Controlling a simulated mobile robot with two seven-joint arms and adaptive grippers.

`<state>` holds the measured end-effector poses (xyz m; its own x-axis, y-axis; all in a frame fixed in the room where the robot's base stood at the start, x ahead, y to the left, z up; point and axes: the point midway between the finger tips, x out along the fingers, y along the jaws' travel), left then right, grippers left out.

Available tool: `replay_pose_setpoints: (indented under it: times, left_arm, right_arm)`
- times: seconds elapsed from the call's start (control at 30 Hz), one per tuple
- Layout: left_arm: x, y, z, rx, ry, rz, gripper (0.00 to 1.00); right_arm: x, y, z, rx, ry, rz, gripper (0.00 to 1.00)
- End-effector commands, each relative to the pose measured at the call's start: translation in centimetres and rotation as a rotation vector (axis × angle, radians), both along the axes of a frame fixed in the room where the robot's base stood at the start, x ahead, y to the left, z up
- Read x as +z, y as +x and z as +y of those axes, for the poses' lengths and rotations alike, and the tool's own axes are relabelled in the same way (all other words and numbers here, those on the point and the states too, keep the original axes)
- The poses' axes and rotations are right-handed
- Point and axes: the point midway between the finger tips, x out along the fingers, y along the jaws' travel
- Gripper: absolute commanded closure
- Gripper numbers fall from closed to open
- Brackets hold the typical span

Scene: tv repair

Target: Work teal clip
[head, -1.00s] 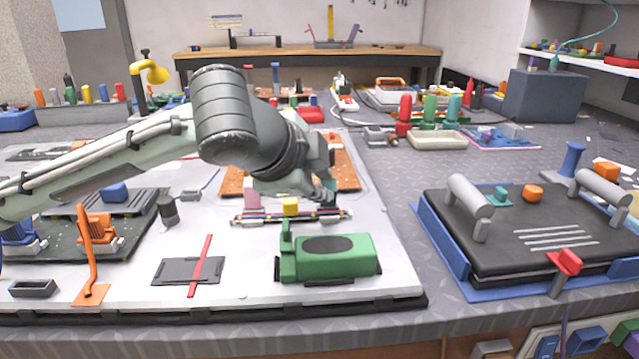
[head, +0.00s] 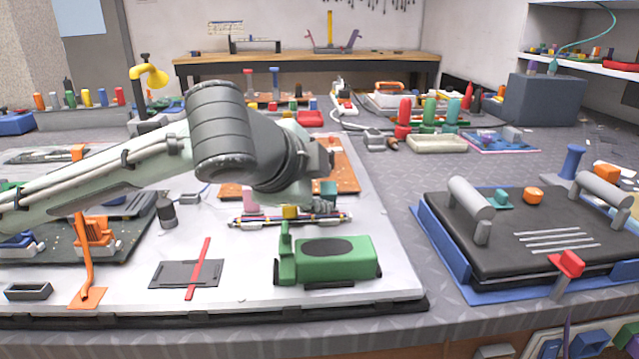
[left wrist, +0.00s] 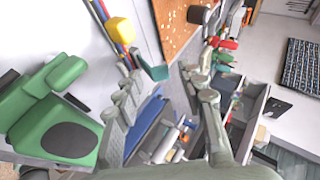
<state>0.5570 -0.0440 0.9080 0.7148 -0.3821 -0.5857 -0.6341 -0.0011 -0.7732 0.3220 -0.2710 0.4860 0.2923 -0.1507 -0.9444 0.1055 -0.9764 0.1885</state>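The teal clip (head: 328,188) stands at the right end of a thin bundle of coloured wires (head: 310,219) in the head view. In the left wrist view the teal clip (left wrist: 154,72) juts sideways at the bundle's near end. A yellow clip (head: 290,211) sits over the wires, and a pink clip (head: 250,200) stands behind their left end. My left gripper (left wrist: 166,95) is open and empty, its fingers apart, with the teal clip just beyond the left finger. My right gripper is not in view.
A green block-shaped part (head: 335,258) lies in front of the wires on the white panel (head: 240,285). An orange-brown board (head: 343,170) lies behind them. A black device on a blue tray (head: 447,255) stands to the right. Bare grey table separates them.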

Motion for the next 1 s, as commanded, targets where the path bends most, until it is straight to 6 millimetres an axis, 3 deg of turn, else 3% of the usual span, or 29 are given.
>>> replay_pose_setpoints:
  times: [0.27,0.7,1.0]
  left_arm:
    - [1.0,-1.2,0.5,-0.003,0.0,-0.001,0.6]
    - [6.1,-7.3,3.9,0.0,0.0,-0.004,0.6]
    - [7.1,-8.6,4.6,0.0,0.0,-0.001,0.6]
  right_arm:
    - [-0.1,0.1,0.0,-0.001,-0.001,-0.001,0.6]
    - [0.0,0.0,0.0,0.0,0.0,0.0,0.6]
    - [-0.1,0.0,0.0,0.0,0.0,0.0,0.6]
